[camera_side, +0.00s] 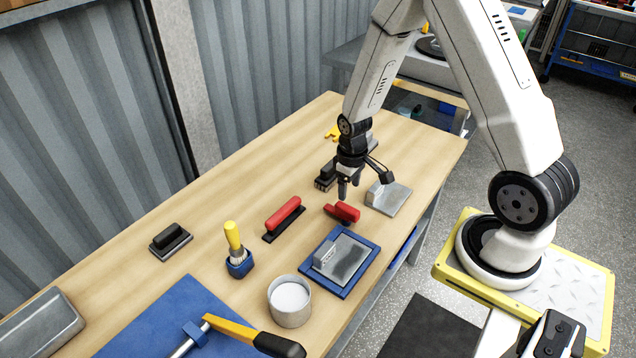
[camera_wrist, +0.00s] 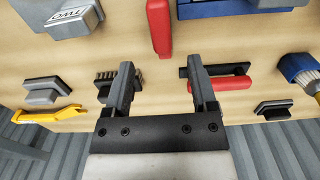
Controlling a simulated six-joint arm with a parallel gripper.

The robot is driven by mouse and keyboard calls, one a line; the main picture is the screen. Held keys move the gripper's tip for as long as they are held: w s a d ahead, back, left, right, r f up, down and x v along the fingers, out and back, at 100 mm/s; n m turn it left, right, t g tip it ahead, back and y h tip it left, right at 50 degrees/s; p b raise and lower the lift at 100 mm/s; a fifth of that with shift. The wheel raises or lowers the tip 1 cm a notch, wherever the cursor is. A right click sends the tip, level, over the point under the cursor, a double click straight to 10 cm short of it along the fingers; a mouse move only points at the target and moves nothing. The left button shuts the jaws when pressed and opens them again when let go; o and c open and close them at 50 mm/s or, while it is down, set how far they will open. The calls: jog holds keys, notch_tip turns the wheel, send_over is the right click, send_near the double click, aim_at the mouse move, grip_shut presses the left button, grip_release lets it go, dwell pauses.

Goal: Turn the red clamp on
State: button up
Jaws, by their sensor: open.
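Two red-handled things are on the wooden bench. The shorter red one (camera_side: 342,212), which looks like the red clamp, sits close below my gripper; in the wrist view a red bar (camera_wrist: 159,25) shows at the top centre. The longer red handle (camera_side: 283,215) lies on a black base to its left; it also shows in the wrist view (camera_wrist: 230,83), beyond the right finger. My gripper (camera_side: 350,187) points down above the bench, open and empty, with its fingers (camera_wrist: 160,88) spread apart over bare wood. The clamp's lever position is not clear.
A blue tray with a metal plate (camera_side: 341,290), a metal plate with a grey block (camera_side: 398,201) and a dark brush (camera_side: 325,178) are nearby. A yellow-handled brush (camera_side: 234,237), a white tin (camera_side: 290,312) and a black block (camera_side: 171,242) stand further left.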

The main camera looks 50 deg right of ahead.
aim_at(348, 207)
jog(key=shift+f, duration=0.1)
jog(key=shift+f, duration=3.8)
grip_shut()
